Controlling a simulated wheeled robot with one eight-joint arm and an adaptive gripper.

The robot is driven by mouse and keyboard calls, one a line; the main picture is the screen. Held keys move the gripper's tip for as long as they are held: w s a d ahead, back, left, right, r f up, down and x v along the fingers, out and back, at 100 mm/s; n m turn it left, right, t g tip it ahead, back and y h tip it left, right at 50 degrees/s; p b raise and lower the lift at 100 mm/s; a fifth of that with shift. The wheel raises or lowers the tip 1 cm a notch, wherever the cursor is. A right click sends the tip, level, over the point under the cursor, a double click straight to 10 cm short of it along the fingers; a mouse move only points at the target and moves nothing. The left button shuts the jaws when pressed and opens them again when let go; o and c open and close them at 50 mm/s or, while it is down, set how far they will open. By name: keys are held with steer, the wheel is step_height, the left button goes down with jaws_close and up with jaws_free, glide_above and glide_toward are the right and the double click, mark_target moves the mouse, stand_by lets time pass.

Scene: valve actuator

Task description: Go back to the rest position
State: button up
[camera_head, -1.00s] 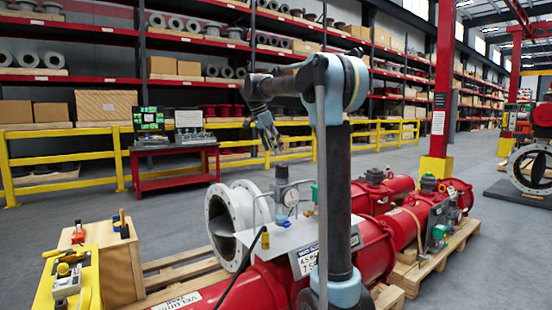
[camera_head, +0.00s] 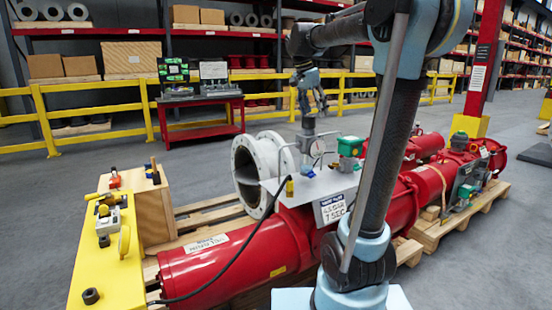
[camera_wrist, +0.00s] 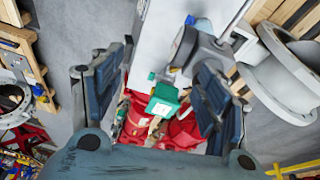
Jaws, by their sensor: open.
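My gripper (camera_head: 316,98) hangs below my forearm, above and behind the gauge on the valve actuator. Its two dark fingers are wide apart in the wrist view (camera_wrist: 155,85), with nothing held. The red valve actuator (camera_head: 225,270) lies on a wooden pallet and runs to the right, partly hidden by my arm. A pressure gauge (camera_head: 317,149) and a green fitting (camera_head: 350,146) stand on its grey plate. The green fitting also shows between and beyond the fingers in the wrist view (camera_wrist: 163,99). A white flange (camera_head: 246,162) is at its left.
A yellow stand (camera_head: 88,268) with tools and a wooden block (camera_head: 156,210) stand at the left. A red table (camera_head: 200,126) with cases is behind. A yellow railing (camera_head: 95,102) runs before the shelves. Grey floor (camera_head: 50,215) is clear between stand and railing.

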steer(key=s+d+f+n+y, duration=0.1)
steer(key=s+f+n, duration=0.4)
steer(key=s+f, duration=1)
steer(key=s+d+f+n+y, duration=0.2)
steer(key=s+f+n, duration=0.3)
steer(key=s+f, duration=1.1)
steer(key=shift+s+d+f+n+t, duration=0.15)
steer(key=shift+s+d+n+t, duration=0.25)
steer(key=shift+d, duration=0.2)
steer(key=shift+w+f, duration=0.2)
steer(key=shift+w, duration=0.3)
